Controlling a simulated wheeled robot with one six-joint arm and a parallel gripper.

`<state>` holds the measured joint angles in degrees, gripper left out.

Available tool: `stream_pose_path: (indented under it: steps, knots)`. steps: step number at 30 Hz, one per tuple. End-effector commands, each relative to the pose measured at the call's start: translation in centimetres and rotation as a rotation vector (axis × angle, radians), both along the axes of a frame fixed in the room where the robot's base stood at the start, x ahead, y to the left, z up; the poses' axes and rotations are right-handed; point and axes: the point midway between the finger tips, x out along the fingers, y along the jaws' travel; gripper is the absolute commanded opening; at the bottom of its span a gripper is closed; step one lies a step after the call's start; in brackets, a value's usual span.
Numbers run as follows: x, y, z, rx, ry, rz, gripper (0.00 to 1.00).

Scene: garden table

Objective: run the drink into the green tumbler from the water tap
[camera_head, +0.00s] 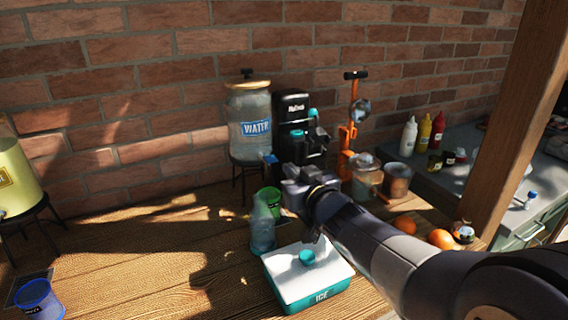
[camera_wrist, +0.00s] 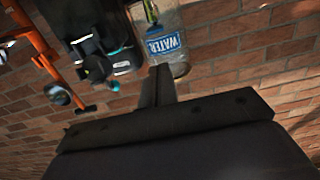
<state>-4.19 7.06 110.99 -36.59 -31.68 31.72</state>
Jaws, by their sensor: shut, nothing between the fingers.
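The water dispenser (camera_head: 248,105) is a glass jar labelled WATER on a dark stand against the brick wall. Its blue tap (camera_head: 270,159) shows at the lower right of the jar. My gripper (camera_head: 290,186) is in front of the tap area, just right of the tumbler, shut and empty.
A white-lidded ice box (camera_head: 290,260) lies below my arm. A black machine (camera_head: 293,118) and an orange press (camera_head: 346,165) stand to the right.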

Motion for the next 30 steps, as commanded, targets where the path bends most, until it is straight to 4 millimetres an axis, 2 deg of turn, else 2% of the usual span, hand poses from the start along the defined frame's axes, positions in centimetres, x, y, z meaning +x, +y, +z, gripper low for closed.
stream_pose_path:
  steps: [3, 7, 19, 25, 30]
  knots:
    - [-1.4, -0.6, -0.1, 0.0, 0.0, -0.001, 0.0]
    - [-2.2, -0.9, -0.2, 0.0, -0.001, 0.0, 0.0]
    - [-2.5, -1.0, -0.2, 0.0, 0.0, 0.001, 0.0]
    - [-1.7, -0.7, -0.1, 0.001, 0.0, 0.001, 0.0]
    - [0.5, 0.3, 0.0, 0.0, 0.002, 0.002, 0.0]
